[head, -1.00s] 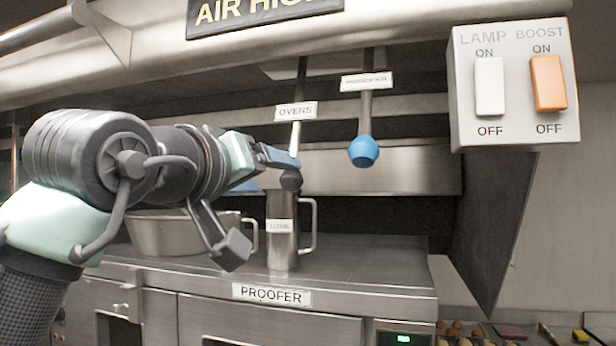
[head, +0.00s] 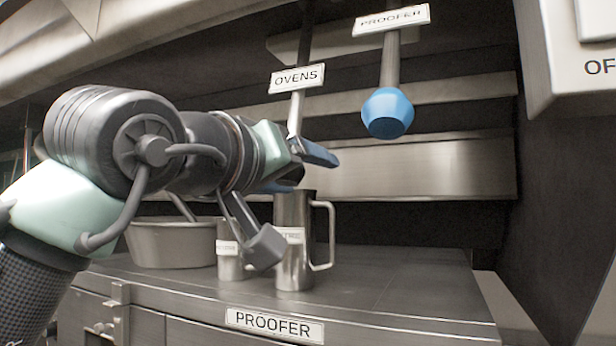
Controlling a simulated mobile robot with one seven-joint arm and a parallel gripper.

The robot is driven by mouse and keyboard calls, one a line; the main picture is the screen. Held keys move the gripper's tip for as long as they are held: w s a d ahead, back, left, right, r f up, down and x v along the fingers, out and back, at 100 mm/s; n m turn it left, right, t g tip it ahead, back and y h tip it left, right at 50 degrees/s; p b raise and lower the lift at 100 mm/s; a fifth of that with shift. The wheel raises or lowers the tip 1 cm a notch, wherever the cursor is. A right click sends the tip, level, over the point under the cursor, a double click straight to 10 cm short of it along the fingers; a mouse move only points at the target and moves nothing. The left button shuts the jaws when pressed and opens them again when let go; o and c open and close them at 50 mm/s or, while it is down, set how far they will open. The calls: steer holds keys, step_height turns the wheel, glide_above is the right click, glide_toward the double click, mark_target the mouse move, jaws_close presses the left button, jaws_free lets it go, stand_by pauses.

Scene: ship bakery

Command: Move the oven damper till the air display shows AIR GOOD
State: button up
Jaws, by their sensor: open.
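The damper lever labelled OVENS (head: 297,78) hangs from the hood on a metal rod. My gripper (head: 300,172) is at the rod's lower end with its blue fingers apart. The near finger covers part of the rod, and a dark shape, likely the lever's knob, shows between the fingers. I cannot tell whether they touch it. A second lever, labelled PROOFER (head: 391,20), hangs to the right with a blue knob (head: 387,112), clear of my gripper. The air display is out of view.
Below my gripper, a tall metal jug (head: 293,240) stands on the proofer top (head: 390,290), with a smaller cup (head: 230,262) and a metal bowl (head: 165,245) to its left. A switch box (head: 545,60) hangs at the upper right.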

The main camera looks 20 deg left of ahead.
steer(key=shift+s+r, duration=0.1)
steer(key=shift+s, duration=0.15)
steer(key=shift+c, duration=0.2)
steer(key=shift+w, duration=0.1)
jaws_close()
stand_by(1.0)
